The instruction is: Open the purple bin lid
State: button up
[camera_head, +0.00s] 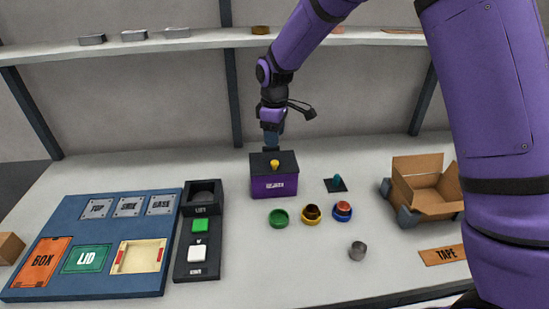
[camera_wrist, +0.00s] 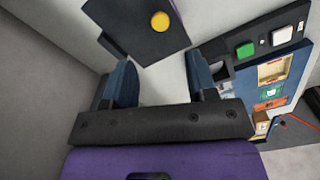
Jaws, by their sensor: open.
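The purple bin (camera_head: 274,187) stands upright near the back middle of the table, with a white label on its front. Its dark lid (camera_head: 286,160) lies flat on top and looks closed. A yellow knob (camera_head: 274,164) sits on the lid. In the wrist view the lid (camera_wrist: 125,22) and knob (camera_wrist: 160,21) are at the top, beyond the fingertips. My gripper (camera_head: 271,140) is just above and behind the bin's back edge in the head view. In the wrist view its two blue fingers (camera_wrist: 160,72) are apart with nothing between them. Neither finger visibly touches the knob.
A black panel with a green button (camera_head: 200,225) and a white button (camera_head: 197,254) is left of the bin. A blue sorting board (camera_head: 100,278) lies further left. Several round cups, including a green one (camera_head: 279,218), sit in front. An open cardboard box (camera_head: 430,219) is right.

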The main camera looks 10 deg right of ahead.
aim_at(274, 162)
notch_tip(274, 162, down, 9)
jog(key=shift+f, duration=0.15)
dwell(0.4)
grip_shut()
